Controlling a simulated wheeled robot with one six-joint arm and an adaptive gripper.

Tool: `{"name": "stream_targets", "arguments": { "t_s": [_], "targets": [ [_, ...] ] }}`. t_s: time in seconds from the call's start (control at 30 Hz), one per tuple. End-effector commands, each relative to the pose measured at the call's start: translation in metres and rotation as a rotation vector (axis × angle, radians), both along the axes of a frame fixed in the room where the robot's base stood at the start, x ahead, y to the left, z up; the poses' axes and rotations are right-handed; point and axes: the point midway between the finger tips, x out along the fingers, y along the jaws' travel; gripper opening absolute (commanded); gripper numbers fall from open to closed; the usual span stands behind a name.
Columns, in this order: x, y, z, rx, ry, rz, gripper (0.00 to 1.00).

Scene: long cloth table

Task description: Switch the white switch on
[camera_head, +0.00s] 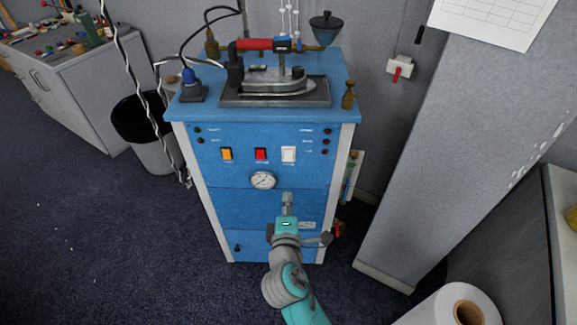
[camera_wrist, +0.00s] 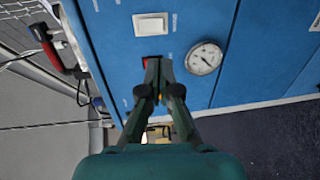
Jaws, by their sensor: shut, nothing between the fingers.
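The white switch (camera_head: 289,154) is the rightmost of three switches on the front of a blue cabinet (camera_head: 240,208). It also shows in the wrist view (camera_wrist: 151,25), near the top, above my fingertips. The red switch (camera_head: 261,154) is in the middle and the orange switch (camera_head: 227,154) at the left. My gripper (camera_head: 288,200) is in front of the cabinet, lower in the head view than the white switch. In the wrist view my gripper (camera_wrist: 157,62) is shut and empty; its fingertips partly cover the red switch (camera_wrist: 146,61). I cannot tell whether the white switch is on.
A round gauge (camera_head: 263,180) sits below the switches. An iron (camera_head: 275,85) stands on the cabinet top. A black bin (camera_head: 140,120) is at the left, a grey partition (camera_head: 455,130) at the right, and a white roll (camera_head: 450,308) at the lower right. Dark floor at the left is clear.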

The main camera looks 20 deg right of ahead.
Motion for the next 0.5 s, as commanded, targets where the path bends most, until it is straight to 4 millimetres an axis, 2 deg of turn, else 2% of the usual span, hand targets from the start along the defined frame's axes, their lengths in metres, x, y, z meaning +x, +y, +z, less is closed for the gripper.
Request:
{"name": "stream_targets", "arguments": {
  "t_s": [0.37,0.5],
  "targets": [
    [0.0013,-0.0003,0.0003,-0.001,-0.001,-0.002,0.0],
    [0.0104,-0.0034,-0.0004,-0.001,-0.001,-0.003,0.0]
  ]
}}
